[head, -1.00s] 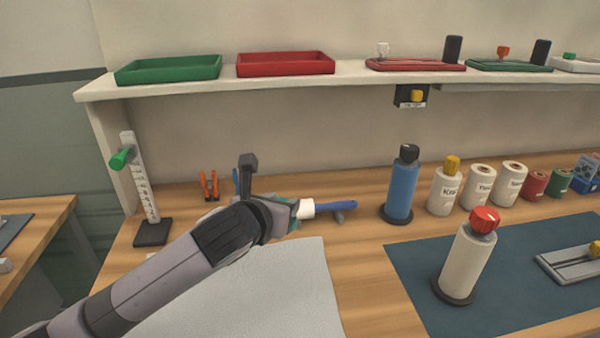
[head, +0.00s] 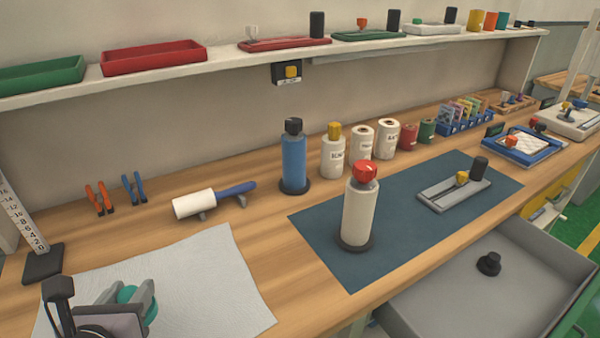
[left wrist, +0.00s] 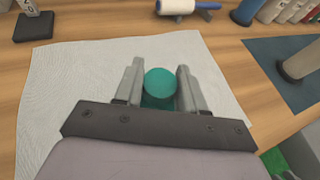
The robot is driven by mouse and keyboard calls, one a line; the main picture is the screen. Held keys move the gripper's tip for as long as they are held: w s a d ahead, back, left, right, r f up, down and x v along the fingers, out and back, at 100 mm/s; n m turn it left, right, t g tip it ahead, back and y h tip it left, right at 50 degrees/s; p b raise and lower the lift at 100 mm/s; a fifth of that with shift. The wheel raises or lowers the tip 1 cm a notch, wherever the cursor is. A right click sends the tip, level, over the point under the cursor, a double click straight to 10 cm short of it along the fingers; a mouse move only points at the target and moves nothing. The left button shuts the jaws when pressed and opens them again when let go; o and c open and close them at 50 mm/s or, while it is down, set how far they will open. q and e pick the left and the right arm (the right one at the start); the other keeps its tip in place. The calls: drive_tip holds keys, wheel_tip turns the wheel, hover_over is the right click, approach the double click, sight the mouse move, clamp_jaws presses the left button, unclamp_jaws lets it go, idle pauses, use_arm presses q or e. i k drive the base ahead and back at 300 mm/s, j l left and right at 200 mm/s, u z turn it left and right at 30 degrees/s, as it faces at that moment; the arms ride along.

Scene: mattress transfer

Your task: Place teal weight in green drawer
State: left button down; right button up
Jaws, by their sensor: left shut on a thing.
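My left gripper (head: 126,300) is shut on the teal weight (head: 127,293), low at the left of the head view. In the left wrist view the round teal weight (left wrist: 160,84) sits between the two grey fingers, over the white sheet. An open drawer (head: 440,305) with a grey inside juts out below the bench at lower right. A black knobbed weight (head: 489,264) lies in it. The drawer's front is not clear, so I cannot tell whether it is the green one. My right gripper is not in view.
A white sheet (head: 210,290) lies on the wooden bench. A bottle with a red cap (head: 360,210) stands on a blue mat (head: 320,255) between the gripper and the drawer.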

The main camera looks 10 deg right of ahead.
sight(441, 288)
drive_tip(key=k+z, duration=0.15)
drive_tip(key=k, duration=0.4)
drive_tip(key=z, duration=0.95)
drive_tip(key=i+l+z, duration=0.4)
drive_tip(key=i+l, duration=0.15)
drive_tip(key=i, duration=0.15)
drive_tip(key=i+l, duration=0.2)
drive_tip(key=i, duration=0.1)
